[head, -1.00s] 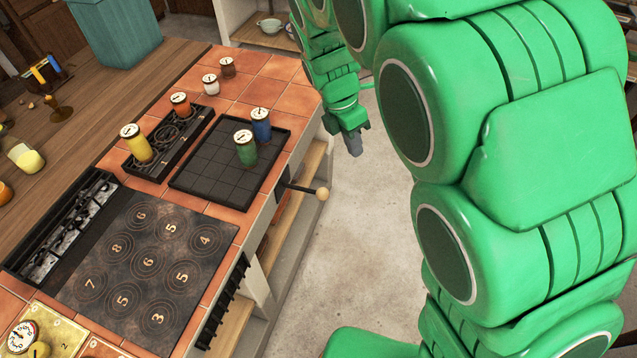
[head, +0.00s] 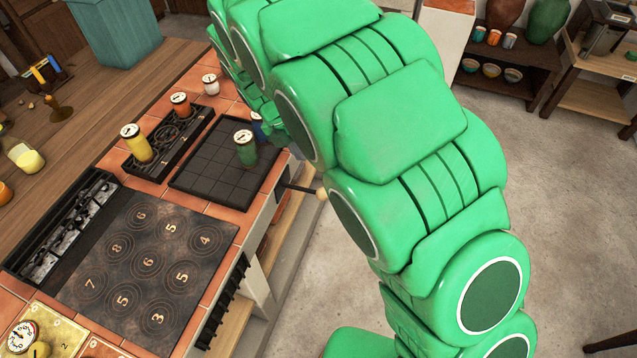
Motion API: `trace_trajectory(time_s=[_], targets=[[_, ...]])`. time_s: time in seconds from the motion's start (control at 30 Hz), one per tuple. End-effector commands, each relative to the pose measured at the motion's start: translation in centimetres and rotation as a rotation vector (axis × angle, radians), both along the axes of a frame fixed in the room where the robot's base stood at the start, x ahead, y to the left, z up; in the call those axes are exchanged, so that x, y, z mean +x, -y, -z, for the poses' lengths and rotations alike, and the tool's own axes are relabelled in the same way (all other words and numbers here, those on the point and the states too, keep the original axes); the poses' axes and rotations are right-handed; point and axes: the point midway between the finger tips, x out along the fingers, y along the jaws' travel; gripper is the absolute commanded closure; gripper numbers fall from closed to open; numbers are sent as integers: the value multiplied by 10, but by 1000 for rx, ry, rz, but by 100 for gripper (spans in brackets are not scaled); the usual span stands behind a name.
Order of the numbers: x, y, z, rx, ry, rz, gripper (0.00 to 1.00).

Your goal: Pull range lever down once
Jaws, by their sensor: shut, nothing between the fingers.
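The range lever (head: 297,187) is a dark rod that sticks out from the front edge of the tiled range, just below the black grid tray. It lies roughly level. Its pale round knob is partly hidden by my green arm, which passes right beside it in the picture. I cannot tell whether the arm touches it.
The black grid tray (head: 207,177) holds a green canister (head: 246,150), with a blue one (head: 257,126) mostly hidden. A yellow canister (head: 136,142) stands on the burner rack. The numbered hotplate (head: 140,262) is bare. Open floor (head: 560,230) lies right.

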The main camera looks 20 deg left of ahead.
Motion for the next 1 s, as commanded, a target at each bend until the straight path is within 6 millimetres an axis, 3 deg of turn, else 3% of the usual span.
trace_trajectory(time_s=[0.33, 1.0], targets=[[1, 6, 15, -3, -1, 3, 100], [10, 41, 114, -3, -3, 3, 100]])
